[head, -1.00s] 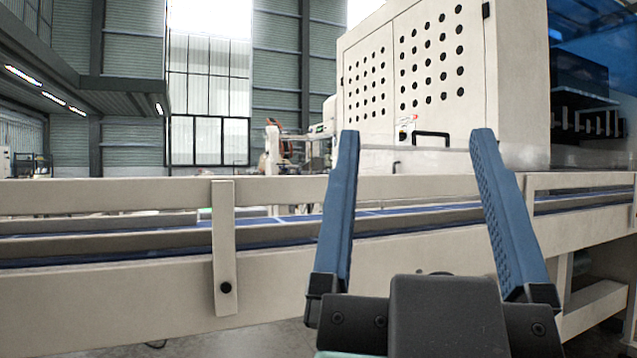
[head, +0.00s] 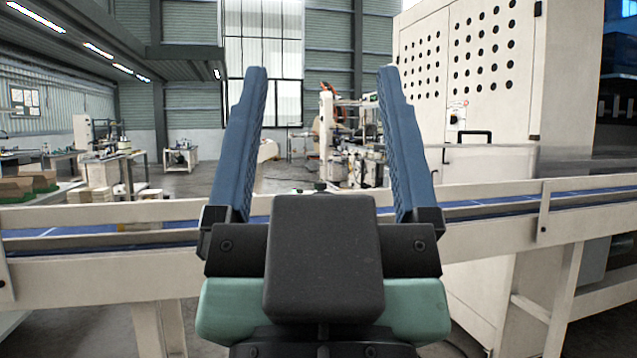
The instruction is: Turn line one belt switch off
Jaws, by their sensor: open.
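My gripper (head: 321,72) is open and empty, its two blue fingers pointing up and away in the middle of the head view. A small switch plate (head: 456,114) with a dark knob and a bit of red and yellow sits on the cream perforated cabinet (head: 480,75), right of my right finger and apart from it. The plate is too small to read, so I cannot tell its line or the knob's position. The blue belt conveyor (head: 490,205) runs across behind the gripper, partly hidden by it.
The conveyor's cream side rail (head: 100,270) crosses the picture between me and the cabinet. Benches with boxes (head: 95,195) stand at the left; a machine (head: 350,140) stands behind. Open floor shows beyond the conveyor.

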